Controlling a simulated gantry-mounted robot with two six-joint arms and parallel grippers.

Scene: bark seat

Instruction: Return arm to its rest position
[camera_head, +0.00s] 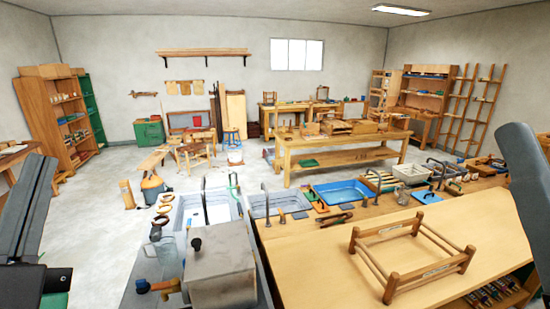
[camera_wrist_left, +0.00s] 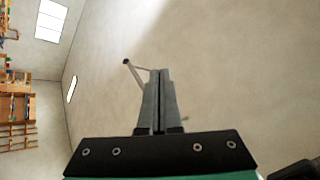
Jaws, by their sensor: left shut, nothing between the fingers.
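My left gripper (camera_head: 38,165) stands at the left edge in the head view, its dark grey fingers pointing up above a black plate. In the left wrist view the fingers of my left gripper (camera_wrist_left: 160,74) are pressed together with nothing between them. They point at a bare pale surface. My right gripper (camera_head: 522,150) shows as a dark grey shape at the right edge, partly cut off by the frame. Its finger gap is hidden. Both grippers are raised and hold nothing that I can see.
A wooden stool frame (camera_head: 412,256) lies on the light wooden bench (camera_head: 315,275) in front. A grey metal box (camera_head: 220,270) stands to its left, by a water-filled sink (camera_head: 208,212). A blue tray (camera_head: 343,193) sits behind. Open floor (camera_head: 95,235) lies at the left.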

